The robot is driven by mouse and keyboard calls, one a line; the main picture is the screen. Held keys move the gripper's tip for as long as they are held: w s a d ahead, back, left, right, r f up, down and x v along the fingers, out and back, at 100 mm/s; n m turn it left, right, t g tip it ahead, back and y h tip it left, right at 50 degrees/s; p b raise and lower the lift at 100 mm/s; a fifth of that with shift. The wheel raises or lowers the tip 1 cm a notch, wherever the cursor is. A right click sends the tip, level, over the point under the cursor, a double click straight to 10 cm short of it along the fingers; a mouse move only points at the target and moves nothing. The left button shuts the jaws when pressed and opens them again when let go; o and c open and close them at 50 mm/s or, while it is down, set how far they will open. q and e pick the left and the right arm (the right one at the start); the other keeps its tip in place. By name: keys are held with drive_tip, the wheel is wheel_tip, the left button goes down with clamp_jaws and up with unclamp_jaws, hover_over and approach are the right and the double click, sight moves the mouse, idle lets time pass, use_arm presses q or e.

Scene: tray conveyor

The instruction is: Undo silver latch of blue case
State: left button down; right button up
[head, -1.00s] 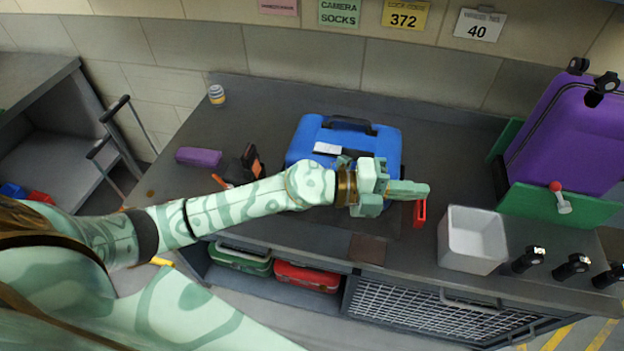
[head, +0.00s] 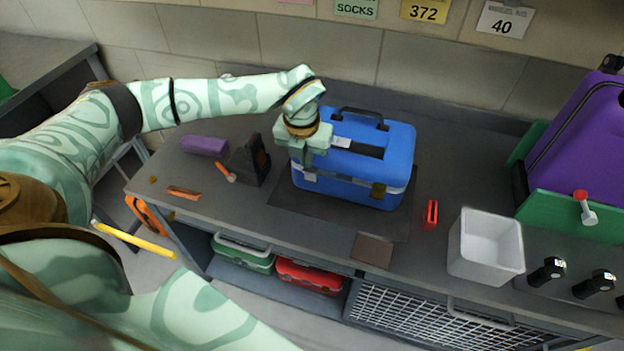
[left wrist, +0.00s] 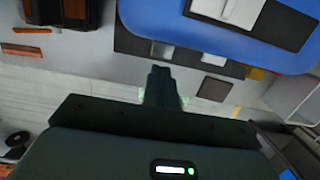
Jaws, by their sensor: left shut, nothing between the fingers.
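The blue case (head: 398,150) stands shut on a dark mat on the bench, with a black handle on its lid; part of it shows at the top of the left wrist view (left wrist: 215,38). The silver latch (head: 310,177) is on its front face, toward the left end. It also shows in the left wrist view (left wrist: 162,50), just beyond my fingertips. My left gripper (head: 307,163) points down at the case's left front, its fingers shut and empty, close above the latch. I cannot tell whether they touch. My right gripper is out of view.
A black holder (head: 248,160) and a purple box (head: 204,145) stand left of the case. A red object (head: 430,214) and a white bin (head: 487,268) are to the right. A brown square (head: 372,251) lies before the case. The bench front is mostly clear.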

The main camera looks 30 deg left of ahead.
sight(310, 177)
use_arm(q)
drive_tip(key=shift+w+f, duration=0.15)
drive_tip(key=shift+f, duration=0.55)
wheel_tip(310, 177, down, 2)
drive_tip(key=shift+f+b, duration=0.1)
drive_tip(key=shift+b, duration=0.6)
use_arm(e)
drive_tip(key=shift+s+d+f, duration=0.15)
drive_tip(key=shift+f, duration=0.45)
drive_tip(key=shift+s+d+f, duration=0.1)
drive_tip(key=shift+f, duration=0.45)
use_arm(q)
drive_tip(key=shift+f, duration=0.1)
